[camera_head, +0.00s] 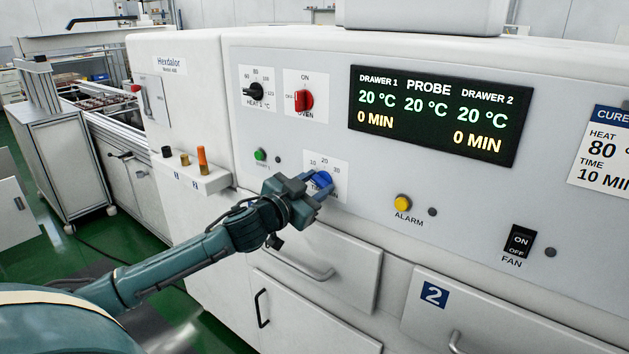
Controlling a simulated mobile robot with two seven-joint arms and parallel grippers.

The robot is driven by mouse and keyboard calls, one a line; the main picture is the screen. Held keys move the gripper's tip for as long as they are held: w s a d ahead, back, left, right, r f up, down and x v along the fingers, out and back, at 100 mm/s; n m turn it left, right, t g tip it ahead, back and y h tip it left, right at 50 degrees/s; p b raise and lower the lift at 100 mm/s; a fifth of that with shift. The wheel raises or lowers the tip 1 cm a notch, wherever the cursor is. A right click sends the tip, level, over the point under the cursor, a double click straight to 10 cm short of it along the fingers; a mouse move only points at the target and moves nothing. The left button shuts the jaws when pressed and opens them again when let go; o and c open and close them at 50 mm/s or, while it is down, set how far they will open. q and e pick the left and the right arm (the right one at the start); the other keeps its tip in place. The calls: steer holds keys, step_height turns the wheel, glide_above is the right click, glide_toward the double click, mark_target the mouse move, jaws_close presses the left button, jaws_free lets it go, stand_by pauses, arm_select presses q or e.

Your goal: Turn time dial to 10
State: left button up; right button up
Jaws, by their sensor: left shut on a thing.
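The blue time dial (322,180) sits on a white scale plate on the machine's front panel. The numbers 10, 20 and 30 show above it, and the lower lettering is partly hidden by my gripper. My left gripper (318,190) is at the dial, with its fingers shut on it. The dial's pointer is covered, so I cannot tell its setting. The display (432,115) reads 0 MIN for drawer 1 and drawer 2, with 20 °C for both and for the probe. My right gripper is not in view.
The red oven knob (304,101) and black heat dial (254,91) are above. A green button (260,154) is left of the dial, a yellow alarm button (403,202) and fan switch (520,241) right. Drawer handles (300,266) jut out below. A cure card (603,150) reads 10 min.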

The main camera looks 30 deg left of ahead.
arm_select(q)
steer(key=shift+m+p, duration=0.8)
steer(key=shift+m, duration=1.5)
steer(key=o, duration=1)
steer(key=shift+s, duration=0.1)
steer(key=shift+s+f, duration=0.1)
steer(key=shift+s, duration=0.1)
steer(key=s+a+b, duration=0.1)
steer(key=s+b, duration=0.1)
steer(key=s, duration=1)
steer(key=shift+s, duration=0.3)
